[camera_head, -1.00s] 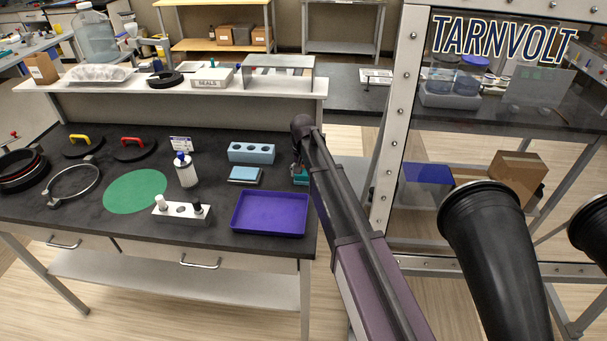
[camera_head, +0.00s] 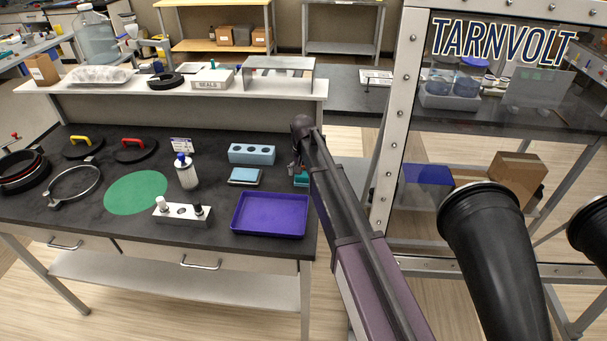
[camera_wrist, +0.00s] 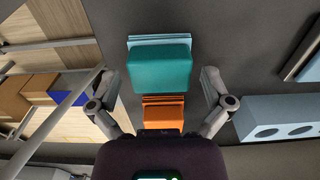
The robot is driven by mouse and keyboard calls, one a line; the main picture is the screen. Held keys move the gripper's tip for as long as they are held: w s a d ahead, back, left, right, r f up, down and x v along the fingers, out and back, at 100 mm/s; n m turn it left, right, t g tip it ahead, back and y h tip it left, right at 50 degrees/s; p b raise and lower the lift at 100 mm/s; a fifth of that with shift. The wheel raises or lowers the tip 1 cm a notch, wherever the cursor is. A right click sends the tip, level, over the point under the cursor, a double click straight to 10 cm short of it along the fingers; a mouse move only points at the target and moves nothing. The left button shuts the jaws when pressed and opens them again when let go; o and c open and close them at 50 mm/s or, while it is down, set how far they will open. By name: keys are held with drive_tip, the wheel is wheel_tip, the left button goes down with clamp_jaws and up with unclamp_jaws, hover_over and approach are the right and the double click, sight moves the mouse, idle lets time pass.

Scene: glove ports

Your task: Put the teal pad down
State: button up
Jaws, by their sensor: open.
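The teal pad (camera_wrist: 160,67) shows in the wrist view between the spread fingers of my gripper (camera_wrist: 158,78), with visible gaps on both sides. Light blue layers show past its far edge, and an orange piece (camera_wrist: 163,110) shows on its near side. I cannot tell exactly how these are stacked. In the head view a small part of the teal pad (camera_head: 301,181) shows at the bench's right end, mostly hidden by my arm. My gripper (camera_head: 294,168) is open there, small and partly hidden.
A light blue block with holes (camera_head: 251,153) stands left of my gripper, and also shows in the wrist view (camera_wrist: 285,118). A blue-topped pad (camera_head: 245,176) and a purple tray (camera_head: 269,214) lie nearby. A green disc (camera_head: 135,192) lies further left. A framed panel (camera_head: 396,120) stands right.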

wheel_tip(320, 180, up, 13)
drive_tip(key=p, duration=1.2)
drive_tip(key=shift+s+p, duration=0.1)
drive_tip(key=shift+p, duration=0.2)
idle(0.3)
drive_tip(key=s+d, duration=2.3)
drive_tip(key=s, duration=0.2)
drive_tip(key=shift+s, duration=0.35)
drive_tip(key=shift+d, duration=0.1)
wheel_tip(320, 180, down, 4)
drive_tip(key=b, duration=0.4)
drive_tip(key=shift+f, duration=0.1)
